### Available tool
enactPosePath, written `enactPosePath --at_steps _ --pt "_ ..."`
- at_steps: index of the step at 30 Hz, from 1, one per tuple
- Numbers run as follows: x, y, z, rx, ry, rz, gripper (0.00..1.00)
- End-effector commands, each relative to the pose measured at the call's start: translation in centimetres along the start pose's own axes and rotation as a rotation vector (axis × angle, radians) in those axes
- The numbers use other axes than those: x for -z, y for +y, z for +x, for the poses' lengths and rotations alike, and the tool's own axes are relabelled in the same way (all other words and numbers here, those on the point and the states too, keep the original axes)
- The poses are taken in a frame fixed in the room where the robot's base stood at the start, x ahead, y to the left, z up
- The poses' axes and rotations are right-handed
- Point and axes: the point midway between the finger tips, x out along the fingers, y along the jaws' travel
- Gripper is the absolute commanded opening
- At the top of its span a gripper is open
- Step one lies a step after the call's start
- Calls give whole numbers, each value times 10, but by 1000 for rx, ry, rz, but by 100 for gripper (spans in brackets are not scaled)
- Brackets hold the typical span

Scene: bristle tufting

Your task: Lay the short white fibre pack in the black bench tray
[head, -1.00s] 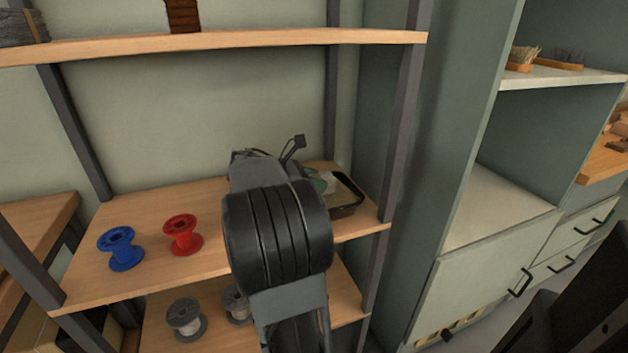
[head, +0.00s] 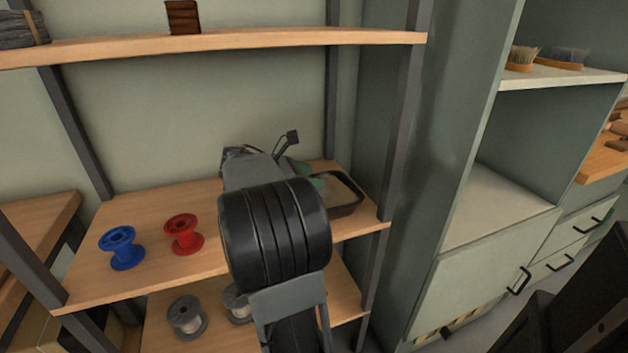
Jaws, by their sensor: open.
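The black bench tray (head: 352,207) sits on the middle shelf at its right end. Its right side and rim show; my arm covers its left part. Something green (head: 318,184) shows at the tray's left side, partly hidden by my arm. My gripper (head: 254,168) is over the back of this shelf, left of the tray. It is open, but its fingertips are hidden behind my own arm. I cannot make out the short white fibre pack; it may be hidden behind the arm.
A blue spool (head: 121,248) and a red spool (head: 183,235) stand on the middle shelf (head: 205,270) to the left. Grey spools (head: 187,317) stand on the shelf below. The upper shelf (head: 230,39) and the right rack post (head: 398,110) bound the space.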

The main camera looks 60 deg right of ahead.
Motion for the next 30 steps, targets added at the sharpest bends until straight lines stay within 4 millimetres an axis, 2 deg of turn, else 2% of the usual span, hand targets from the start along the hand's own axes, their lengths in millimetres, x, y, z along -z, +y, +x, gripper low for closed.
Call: enactPosePath --at_steps 1,3,12,18,25,30 --pt "-4 1 -14 -6 1 -1 70" --pt "-4 1 -29 -5 1 -2 70" --pt "-3 0 -80 -3 0 -2 70" --pt "-2 0 -98 0 1 1 70" --pt "0 0 -102 0 1 1 70" --pt "-10 -8 -115 -24 58 38 70"
